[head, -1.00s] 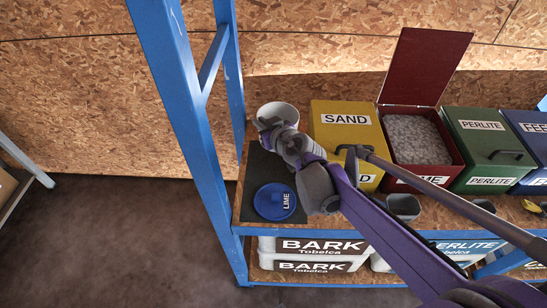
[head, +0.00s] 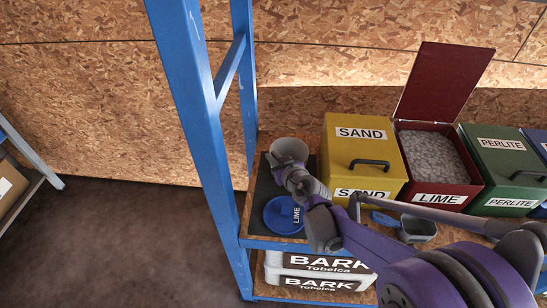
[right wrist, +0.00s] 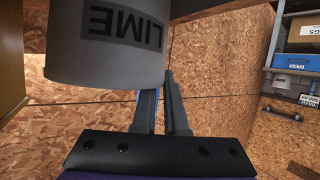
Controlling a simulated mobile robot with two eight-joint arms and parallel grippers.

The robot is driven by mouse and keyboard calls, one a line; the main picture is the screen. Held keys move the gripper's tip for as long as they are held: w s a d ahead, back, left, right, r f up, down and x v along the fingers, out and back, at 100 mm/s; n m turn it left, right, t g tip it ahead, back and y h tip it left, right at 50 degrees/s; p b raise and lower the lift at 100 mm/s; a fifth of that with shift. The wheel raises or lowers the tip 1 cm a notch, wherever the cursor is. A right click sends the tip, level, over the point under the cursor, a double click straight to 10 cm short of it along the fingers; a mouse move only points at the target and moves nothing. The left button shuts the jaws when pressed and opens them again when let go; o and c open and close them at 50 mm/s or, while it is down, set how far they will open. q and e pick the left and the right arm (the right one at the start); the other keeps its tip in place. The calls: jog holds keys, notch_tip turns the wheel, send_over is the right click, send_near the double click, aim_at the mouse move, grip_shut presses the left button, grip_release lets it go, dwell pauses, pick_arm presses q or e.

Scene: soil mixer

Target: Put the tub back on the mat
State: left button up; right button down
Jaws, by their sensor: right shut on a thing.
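The grey tub (head: 289,151) is at the back of the dark mat (head: 263,183) in the head view, its open top facing up. I cannot tell whether it touches the mat. In the right wrist view the tub (right wrist: 110,50) fills the upper left, with its LIME label upside down. My right gripper (head: 280,167) is shut on the tub's near side; its fingers (right wrist: 165,90) show at the tub's edge in the wrist view. The blue LIME lid (head: 284,215) lies on the front of the mat. My left gripper is not in view.
A yellow SAND bin (head: 360,145) stands right of the mat, then an open red LIME bin (head: 440,195) and a green PERLITE bin (head: 505,165). A grey scoop (head: 418,229) lies in front of them. A blue rack post (head: 190,110) rises at left.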

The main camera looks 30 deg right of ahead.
jog(key=c, duration=0.9)
grip_release()
jog(key=shift+c, duration=0.2)
jog(key=p+v, duration=0.2)
jog(key=v, duration=1)
